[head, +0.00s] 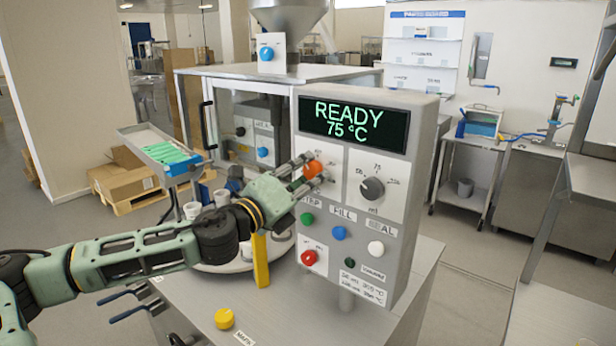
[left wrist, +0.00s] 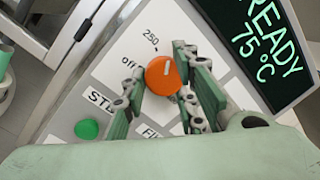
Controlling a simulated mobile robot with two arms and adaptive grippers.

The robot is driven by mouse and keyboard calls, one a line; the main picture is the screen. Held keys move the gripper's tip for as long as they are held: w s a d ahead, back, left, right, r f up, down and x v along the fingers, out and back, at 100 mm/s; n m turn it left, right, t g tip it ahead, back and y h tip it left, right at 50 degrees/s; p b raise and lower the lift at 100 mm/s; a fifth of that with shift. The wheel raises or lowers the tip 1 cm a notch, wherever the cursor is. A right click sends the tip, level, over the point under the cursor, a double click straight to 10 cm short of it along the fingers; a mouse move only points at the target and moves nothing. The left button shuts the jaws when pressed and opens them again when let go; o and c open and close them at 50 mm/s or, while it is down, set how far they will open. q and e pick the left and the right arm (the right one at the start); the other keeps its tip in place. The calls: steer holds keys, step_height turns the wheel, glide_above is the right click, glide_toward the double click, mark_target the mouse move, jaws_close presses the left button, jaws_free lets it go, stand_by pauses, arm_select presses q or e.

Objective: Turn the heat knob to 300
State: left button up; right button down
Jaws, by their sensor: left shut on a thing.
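The orange heat knob (head: 312,169) is on the white control panel (head: 419,118), below the display (head: 354,123) that reads READY 75 °C. My left gripper (head: 316,168) reaches it from the left and is shut on it. In the left wrist view the fingers lie on both sides of the orange knob (left wrist: 160,76). Its white mark points upward in that view, roughly toward the printed 250, away from "off". The far part of the scale is hidden by a finger. My right gripper is not in view.
A dark grey knob (head: 372,188) sits right of the orange one. Green (head: 307,219), blue (head: 339,233), white (head: 375,248) and red (head: 309,258) controls are below. A yellow upright piece (head: 261,262) stands under my left arm. A yellow cap (head: 224,318) lies on the metal table.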

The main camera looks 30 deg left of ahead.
arm_select(q)
steer(key=m, duration=0.2)
steer(key=m+p, duration=0.1)
steer(key=m, duration=0.2)
steer(key=m+h, duration=0.1)
steer(key=m, duration=0.1)
steer(key=shift+a+f+m, duration=0.1)
steer(key=shift+a+m, duration=0.15)
steer(key=shift+m, duration=0.05)
stand_by(0.4)
steer(key=o, duration=0.8)
steer(key=shift+o, duration=0.9)
steer(key=shift+a, duration=0.2)
steer(key=shift+d, duration=0.1)
steer(key=shift+s+a, duration=0.2)
steer(key=shift+s, duration=0.3)
steer(key=s+a, duration=0.1)
steer(key=s, duration=1)
steer(key=shift+f, duration=0.4)
